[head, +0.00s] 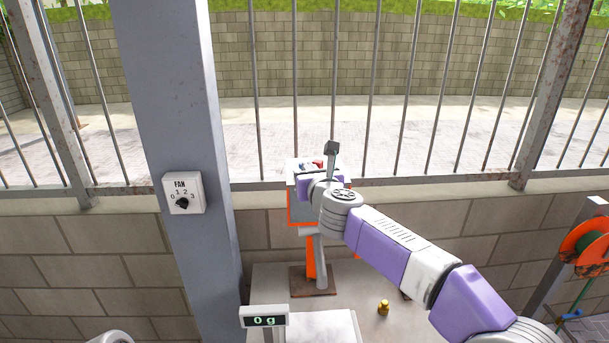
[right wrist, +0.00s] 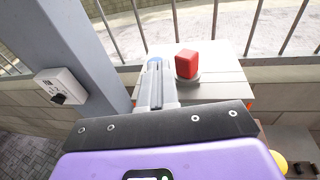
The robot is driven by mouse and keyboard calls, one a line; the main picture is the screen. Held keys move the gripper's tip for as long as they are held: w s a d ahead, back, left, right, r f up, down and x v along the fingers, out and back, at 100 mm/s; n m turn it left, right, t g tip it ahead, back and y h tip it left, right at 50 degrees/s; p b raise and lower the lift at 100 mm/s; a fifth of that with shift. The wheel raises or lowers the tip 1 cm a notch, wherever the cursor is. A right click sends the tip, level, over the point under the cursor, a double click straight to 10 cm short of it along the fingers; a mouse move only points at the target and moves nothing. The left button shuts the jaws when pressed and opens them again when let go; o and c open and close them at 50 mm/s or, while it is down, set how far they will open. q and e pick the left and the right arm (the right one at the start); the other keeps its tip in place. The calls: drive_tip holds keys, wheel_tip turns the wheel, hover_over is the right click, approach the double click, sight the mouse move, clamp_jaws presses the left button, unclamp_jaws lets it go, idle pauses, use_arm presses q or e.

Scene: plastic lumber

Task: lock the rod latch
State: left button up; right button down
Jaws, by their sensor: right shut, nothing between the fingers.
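I cannot clearly make out the rod latch. My left gripper is not in view.
A grey pillar (head: 178,110) with a fan dial (head: 184,193) stands left of the box. Metal railings run behind it. A scale display (head: 264,318) reading 0 g and a brass weight (head: 383,307) are on the bench. An orange reel (head: 585,243) is at far right.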

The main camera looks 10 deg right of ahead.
drive_tip(key=shift+w+d, duration=0.25)
drive_tip(key=shift+d, duration=0.1)
drive_tip(key=shift+w+d, duration=0.2)
drive_tip(key=shift+d, duration=0.05)
idle(0.3)
drive_tip(key=shift+s, duration=0.1)
drive_tip(key=s+d+r, duration=0.1)
drive_tip(key=s+d, duration=0.4)
drive_tip(key=s, duration=0.7)
drive_tip(key=shift+s+r, duration=0.3)
drive_tip(key=shift+s, duration=0.05)
drive_tip(key=shift+d, duration=0.1)
